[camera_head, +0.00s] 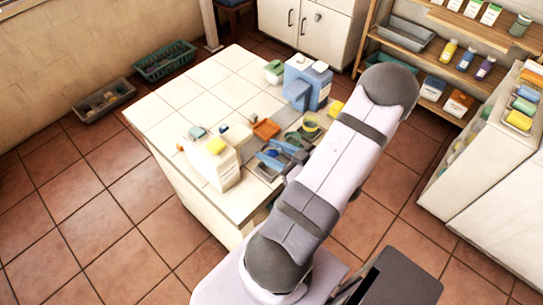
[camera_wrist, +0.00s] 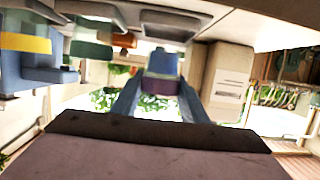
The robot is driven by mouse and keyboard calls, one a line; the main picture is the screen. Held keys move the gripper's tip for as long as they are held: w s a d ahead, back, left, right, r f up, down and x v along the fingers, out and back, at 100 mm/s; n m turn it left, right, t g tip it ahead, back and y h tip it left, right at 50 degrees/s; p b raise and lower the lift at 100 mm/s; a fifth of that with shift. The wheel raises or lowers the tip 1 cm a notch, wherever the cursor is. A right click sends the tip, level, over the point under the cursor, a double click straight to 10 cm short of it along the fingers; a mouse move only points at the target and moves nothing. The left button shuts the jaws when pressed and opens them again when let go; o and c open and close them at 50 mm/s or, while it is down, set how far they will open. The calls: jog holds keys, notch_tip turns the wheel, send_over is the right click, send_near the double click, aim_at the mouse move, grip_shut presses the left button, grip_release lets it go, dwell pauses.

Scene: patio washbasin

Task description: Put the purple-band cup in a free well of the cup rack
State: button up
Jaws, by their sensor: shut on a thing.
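The purple-band cup (camera_wrist: 162,75) is between the two blue fingers of my gripper (camera_wrist: 160,90) in the wrist view. It has a bluish upper part and a dark purple band lower down. My gripper is shut on it. In the head view my blue gripper (camera_head: 280,156) is low over the near right part of the white tiled counter, and my arm hides much of that area. A grey tray-like holder (camera_head: 264,172) shows beside the fingers; I cannot tell for sure that it is the cup rack. Its wells are not clear.
A white carton with a yellow top (camera_head: 214,163) stands left of the gripper. An orange dish (camera_head: 266,129), a green and yellow round item (camera_head: 309,126) and a blue dispenser (camera_head: 308,84) stand behind. The counter's far left (camera_head: 175,105) is clear.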

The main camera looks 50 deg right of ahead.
jog(key=shift+f, duration=1.45)
jog(key=shift+f, duration=0.2)
jog(key=o, duration=1.1)
jog(key=shift+r, duration=0.1)
jog(key=shift+r, duration=0.15)
jog(key=shift+s+d+r, duration=0.1)
jog(key=shift+s, duration=0.45)
jog(key=b+v, duration=0.2)
jog(key=v, duration=0.9)
